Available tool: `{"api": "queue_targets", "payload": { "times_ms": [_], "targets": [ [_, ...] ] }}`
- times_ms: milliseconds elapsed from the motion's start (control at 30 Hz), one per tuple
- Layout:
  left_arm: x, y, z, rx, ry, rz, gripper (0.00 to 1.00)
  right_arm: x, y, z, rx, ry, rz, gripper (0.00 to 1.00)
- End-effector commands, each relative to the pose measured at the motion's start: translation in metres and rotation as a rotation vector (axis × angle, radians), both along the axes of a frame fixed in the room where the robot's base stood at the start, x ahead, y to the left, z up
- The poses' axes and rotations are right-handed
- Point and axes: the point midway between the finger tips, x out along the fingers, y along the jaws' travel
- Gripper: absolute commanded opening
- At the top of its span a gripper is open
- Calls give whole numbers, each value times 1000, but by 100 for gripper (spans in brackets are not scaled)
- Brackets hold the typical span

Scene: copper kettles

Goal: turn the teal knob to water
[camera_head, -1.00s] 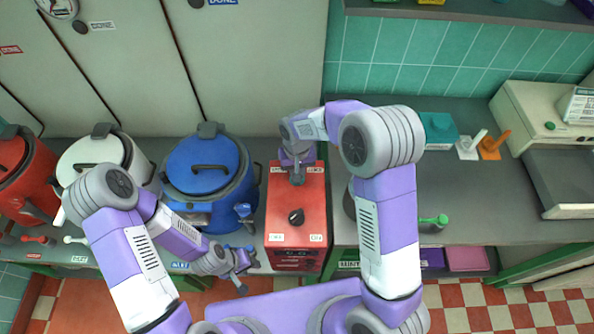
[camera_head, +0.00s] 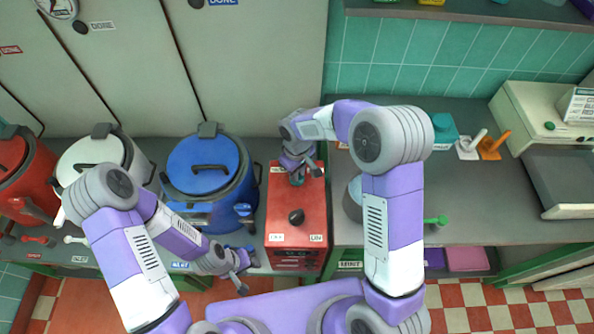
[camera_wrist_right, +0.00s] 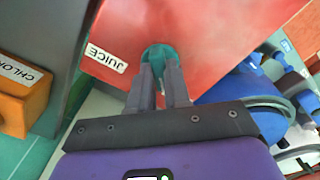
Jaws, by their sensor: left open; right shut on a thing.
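The red box (camera_head: 284,218) stands between the blue kettle and the grey counter. Its teal knob (camera_wrist_right: 158,54) is on the far part of its top; a little of it also shows in the head view. My right gripper (camera_wrist_right: 162,68) is shut on the teal knob from above, with a finger on each side. A JUICE label (camera_wrist_right: 106,58) is beside the knob in the wrist view. The knob's pointer direction is hidden by the fingers. My left gripper (camera_head: 246,272) is open and empty, low in front of the blue kettle.
The blue kettle (camera_head: 208,168) stands close on the left. A round grey vessel (camera_head: 352,200) is close on the right, partly behind my right arm.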

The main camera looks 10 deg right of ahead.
Motion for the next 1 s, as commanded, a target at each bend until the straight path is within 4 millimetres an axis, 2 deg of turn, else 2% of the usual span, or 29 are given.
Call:
{"api": "queue_targets", "payload": {
  "times_ms": [400, 433, 600, 867, 1000],
  "targets": [
    [0, 0, 0, 0, 0, 0, 43, 1, 0, 1, -1, -3, 12, 0],
    [0, 0, 0, 0, 0, 0, 43, 1, 0, 1, -1, -3, 12, 18],
    [0, 0, 0, 0, 0, 0, 43, 0, 0, 1, 0, -1, 10, 43],
    [0, 0, 0, 0, 0, 0, 43, 0, 0, 1, 0, -1, 9, 43],
    [0, 0, 2, 0, 0, 0, 43, 1, 0, 13, 1, -4, 9, 43]
  ]
}}
